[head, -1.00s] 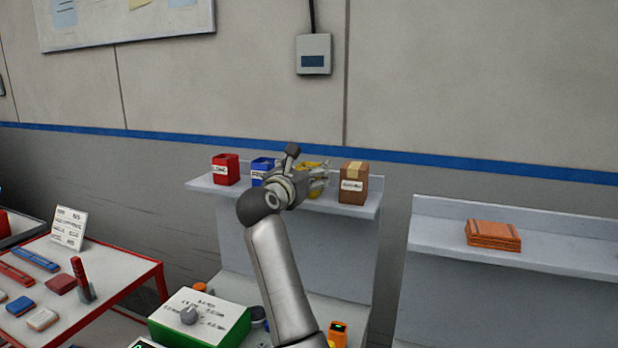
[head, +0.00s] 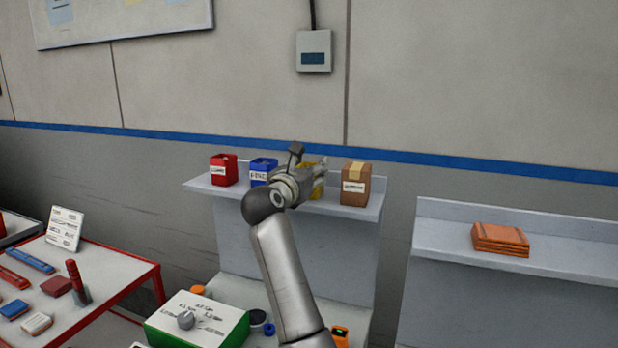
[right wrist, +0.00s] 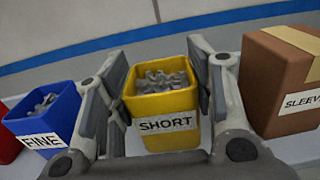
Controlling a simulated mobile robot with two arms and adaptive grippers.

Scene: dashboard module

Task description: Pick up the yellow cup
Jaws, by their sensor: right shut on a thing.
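The yellow cup (right wrist: 162,104) is labelled SHORT and is filled with small grey metal parts. In the right wrist view it stands upright between the two fingers of my right gripper (right wrist: 160,100), which is shut on it. In the head view the yellow cup (head: 318,184) is mostly hidden behind my right gripper (head: 312,180), over the wall shelf (head: 230,190). I cannot tell whether the cup still touches the shelf. My left gripper is not in view.
A blue cup (right wrist: 45,118) labelled FINE stands left of the yellow one, with a red cup (head: 223,170) beyond it. A brown box (head: 355,184) stands close on the right. A second shelf (head: 440,225) holds orange items (head: 500,240). A red-edged table (head: 110,265) is lower left.

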